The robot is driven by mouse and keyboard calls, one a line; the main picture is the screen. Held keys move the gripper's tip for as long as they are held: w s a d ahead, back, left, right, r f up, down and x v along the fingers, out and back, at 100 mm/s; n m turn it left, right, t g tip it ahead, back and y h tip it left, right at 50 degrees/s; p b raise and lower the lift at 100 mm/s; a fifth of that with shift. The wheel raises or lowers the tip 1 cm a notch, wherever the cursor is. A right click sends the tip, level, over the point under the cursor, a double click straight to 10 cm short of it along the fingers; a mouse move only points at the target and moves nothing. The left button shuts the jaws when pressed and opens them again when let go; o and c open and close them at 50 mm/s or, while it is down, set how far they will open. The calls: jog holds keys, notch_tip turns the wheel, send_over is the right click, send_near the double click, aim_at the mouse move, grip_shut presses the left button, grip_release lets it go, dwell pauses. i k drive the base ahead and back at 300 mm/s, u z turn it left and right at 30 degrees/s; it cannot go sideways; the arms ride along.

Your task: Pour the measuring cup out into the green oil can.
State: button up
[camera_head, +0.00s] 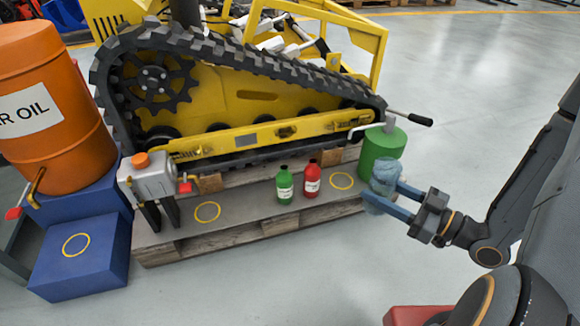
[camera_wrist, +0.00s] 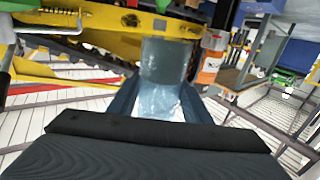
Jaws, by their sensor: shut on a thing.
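My gripper (camera_head: 386,203) is shut on the measuring cup (camera_head: 383,176), a translucent bluish cup. In the wrist view the cup (camera_wrist: 165,62) is between the two jaws (camera_wrist: 160,105). It looks close to upright; its exact tilt and contents are hard to tell. The green oil can (camera_head: 377,148) is a green cylinder with a grey spout (camera_head: 390,122) on top, at the right end of the pallet. In the head view the cup overlaps the can's lower right side, and I cannot tell whether they touch.
A green bottle (camera_head: 285,187) and a red bottle (camera_head: 312,180) stand on the pallet (camera_head: 245,205) among yellow rings. A yellow tracked machine (camera_head: 235,100) rises behind.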

aim_at(284, 179)
jog(key=z, duration=0.95)
jog(key=k, duration=1.05)
jog(key=u, duration=1.6)
jog(key=i, duration=0.5)
jog(key=z, duration=0.05)
